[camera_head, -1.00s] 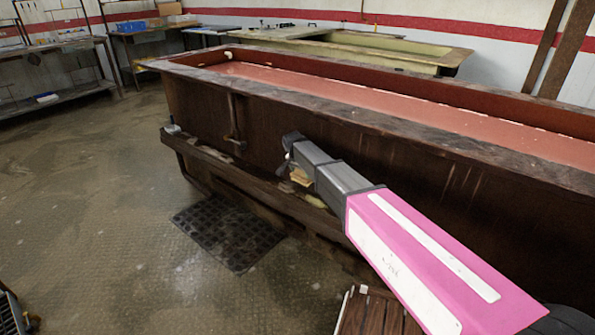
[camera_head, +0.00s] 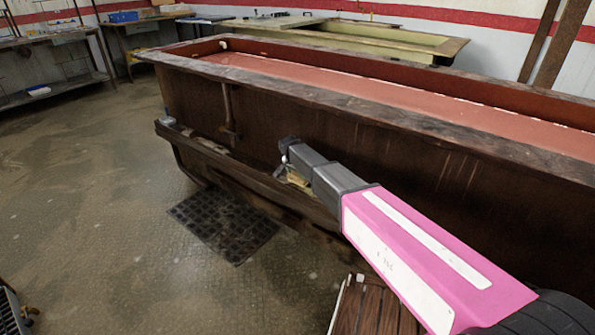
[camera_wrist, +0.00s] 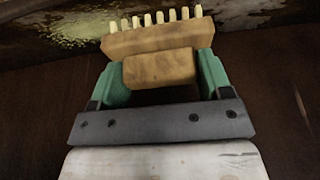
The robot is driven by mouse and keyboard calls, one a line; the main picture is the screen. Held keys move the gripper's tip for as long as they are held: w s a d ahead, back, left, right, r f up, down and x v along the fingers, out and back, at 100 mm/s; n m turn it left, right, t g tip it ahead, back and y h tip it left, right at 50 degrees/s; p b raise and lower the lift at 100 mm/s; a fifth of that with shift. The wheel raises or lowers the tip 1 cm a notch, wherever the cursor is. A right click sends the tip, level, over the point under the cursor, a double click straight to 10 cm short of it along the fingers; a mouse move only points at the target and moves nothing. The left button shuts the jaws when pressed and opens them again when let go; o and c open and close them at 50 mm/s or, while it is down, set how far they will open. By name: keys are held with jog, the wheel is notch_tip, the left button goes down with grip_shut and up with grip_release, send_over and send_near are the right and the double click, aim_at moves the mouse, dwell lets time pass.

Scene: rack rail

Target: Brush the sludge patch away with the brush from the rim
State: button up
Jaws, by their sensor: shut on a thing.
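The brush (camera_wrist: 155,42) is a wooden block with a row of pale bristles along its far edge. My gripper (camera_wrist: 160,70), with green fingers, is shut on the brush's wooden grip in the wrist view. The sludge patch (camera_wrist: 78,27) is a mottled yellow-green area on a dark surface at the upper left of the wrist view, beyond and left of the bristles. In the head view my arm reaches low along the tank's side and hides most of the gripper and brush.
The long brown tank (camera_head: 345,150) holds reddish liquid (camera_head: 300,80) inside its wide rim (camera_head: 400,125). A ledge (camera_head: 225,168) runs low along its side. A dark grated mat (camera_head: 225,225) lies on the floor. Wooden slats (camera_head: 372,308) are at the bottom. Floor at left is open.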

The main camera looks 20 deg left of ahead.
jog(key=shift+f, duration=1)
dwell(0.8)
jog(key=shift+s+d+r, duration=0.1)
jog(key=shift+s+d, duration=0.2)
jog(key=shift+d, duration=0.65)
jog(key=shift+s+d, duration=0.25)
jog(key=shift+d, duration=0.65)
jog(key=shift+s+d+f, duration=0.1)
jog(key=shift+s+d, duration=0.45)
jog(key=shift+d, duration=1.3)
jog(key=shift+s+d+f, duration=0.1)
jog(key=shift+s+d, duration=0.45)
jog(key=shift+d, duration=1.25)
jog(key=shift+s+d, duration=0.55)
jog(key=shift+d, duration=1.3)
jog(key=shift+w+a, duration=0.1)
jog(key=shift+w+a+r, duration=0.1)
jog(key=shift+w+a, duration=0.15)
jog(key=shift+a, duration=0.65)
jog(key=shift+w+a+r, duration=0.1)
jog(key=shift+w+a, duration=0.15)
jog(key=shift+a, duration=0.65)
jog(key=shift+w+a+f, duration=0.1)
jog(key=shift+w+a, duration=0.2)
jog(key=shift+a, duration=0.65)
jog(key=shift+w+a+f, duration=0.1)
jog(key=shift+w+a, duration=0.15)
jog(key=shift+a, duration=0.7)
